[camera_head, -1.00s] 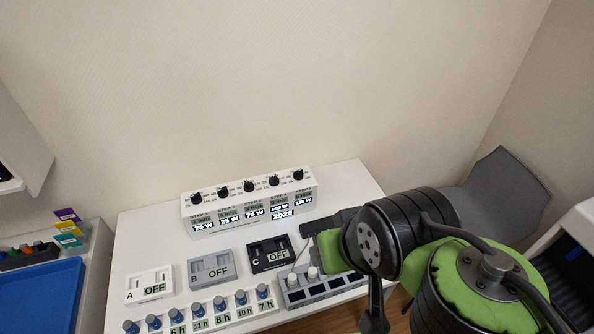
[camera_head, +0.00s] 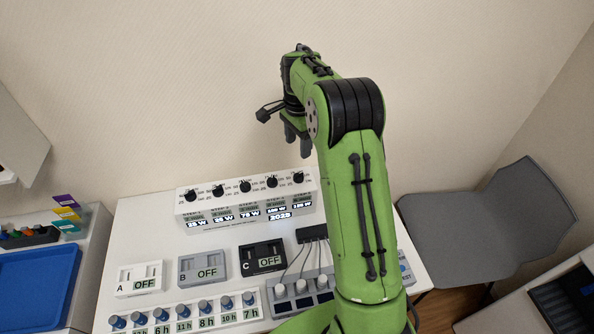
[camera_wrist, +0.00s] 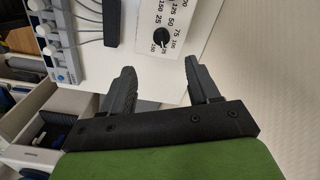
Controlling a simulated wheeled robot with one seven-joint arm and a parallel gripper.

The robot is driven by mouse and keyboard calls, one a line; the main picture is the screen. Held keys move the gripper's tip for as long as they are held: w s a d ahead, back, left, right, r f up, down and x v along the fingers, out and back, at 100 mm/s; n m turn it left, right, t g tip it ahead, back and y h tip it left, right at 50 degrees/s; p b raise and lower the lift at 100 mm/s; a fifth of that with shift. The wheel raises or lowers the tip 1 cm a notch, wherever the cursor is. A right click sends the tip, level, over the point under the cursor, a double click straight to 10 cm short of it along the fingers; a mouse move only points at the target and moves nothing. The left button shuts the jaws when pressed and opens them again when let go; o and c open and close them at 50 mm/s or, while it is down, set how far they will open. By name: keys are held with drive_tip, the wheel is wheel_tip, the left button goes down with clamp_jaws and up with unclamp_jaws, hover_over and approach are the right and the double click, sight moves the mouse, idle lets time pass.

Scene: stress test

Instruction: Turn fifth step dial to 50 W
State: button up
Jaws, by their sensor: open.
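The white stepped panel (camera_head: 248,215) stands at the back of the table, with a row of black dials and lit wattage displays. The fifth step dial (camera_head: 298,177) is the rightmost; its display (camera_head: 302,205) appears to read 125 W. My gripper (camera_head: 298,150) is above the right end of the panel, fingers pointing down. In the wrist view, a black dial (camera_wrist: 163,37) with a numbered scale lies beyond the gap between the fingers of my gripper (camera_wrist: 160,78). The gripper is open, empty and apart from the dial. Its pointer direction is too small to tell.
Modules A (camera_head: 139,281), B (camera_head: 206,268) and C (camera_head: 262,258) read OFF in front of the panel. A row of blue-based knobs (camera_head: 183,312) and a cabled grey block (camera_head: 302,296) stand nearer. The wall is close behind; a grey chair (camera_head: 485,220) is at right.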

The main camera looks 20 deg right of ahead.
sight(298, 174)
drive_tip(key=f, duration=1.2)
drive_tip(key=shift+w+d+f+b, duration=0.2)
drive_tip(key=shift+f+b, duration=0.1)
drive_tip(key=shift+f, duration=0.1)
drive_tip(key=c, duration=1.1)
drive_tip(key=shift+o, duration=0.2)
